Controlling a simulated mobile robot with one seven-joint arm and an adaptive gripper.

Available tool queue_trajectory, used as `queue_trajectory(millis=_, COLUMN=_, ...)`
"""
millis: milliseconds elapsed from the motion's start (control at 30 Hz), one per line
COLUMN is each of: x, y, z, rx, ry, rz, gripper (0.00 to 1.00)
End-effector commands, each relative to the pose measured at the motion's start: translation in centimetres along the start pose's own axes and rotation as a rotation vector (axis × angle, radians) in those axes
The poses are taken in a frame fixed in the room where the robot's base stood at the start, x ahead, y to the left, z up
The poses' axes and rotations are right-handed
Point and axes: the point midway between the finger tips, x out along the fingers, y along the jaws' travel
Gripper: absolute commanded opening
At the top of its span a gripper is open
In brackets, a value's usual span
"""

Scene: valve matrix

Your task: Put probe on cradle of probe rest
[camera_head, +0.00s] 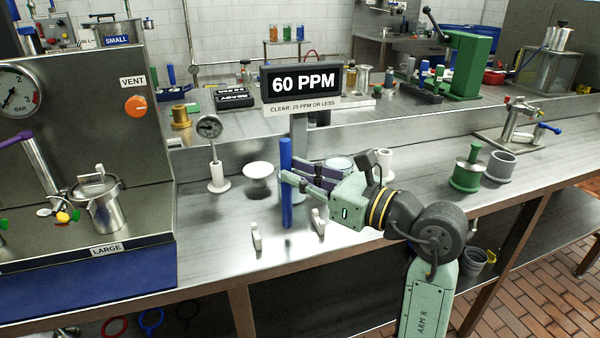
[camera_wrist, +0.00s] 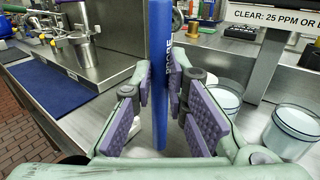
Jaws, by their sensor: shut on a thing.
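The probe (camera_head: 286,205) is a long blue rod, held upright above the steel bench. My gripper (camera_head: 291,177) is shut on it around its upper middle. In the wrist view the probe (camera_wrist: 160,60) stands between my purple finger pads (camera_wrist: 160,92), with the lettering PROBE on its side. Two small white upright supports, apparently the cradle of the probe rest, stand near the bench's front edge: a left one (camera_head: 256,238) and a right one (camera_head: 318,222). The probe's lower end is between them in the head view; I cannot tell its exact height over the bench.
A 60 PPM display (camera_head: 309,82) stands behind my gripper. A round white-topped stand (camera_head: 259,172) and a gauge on a stem (camera_head: 210,128) are to the left. A large metal vessel (camera_head: 100,205) stands farther left. Bench space in front of the gauge is clear.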

Motion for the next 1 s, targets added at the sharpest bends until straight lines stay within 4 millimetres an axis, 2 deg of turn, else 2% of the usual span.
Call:
queue_trajectory(millis=767, x=0.0, y=0.0, z=-1.2, rx=0.001, ry=0.000, rz=0.000, gripper=0.00)
queue_trajectory(millis=800, x=0.0, y=0.0, z=-1.2, rx=0.001, ry=0.000, rz=0.000, gripper=0.17)
queue_trajectory(millis=1000, x=0.0, y=0.0, z=-1.2, rx=0.000, ry=0.000, rz=0.000, gripper=0.30)
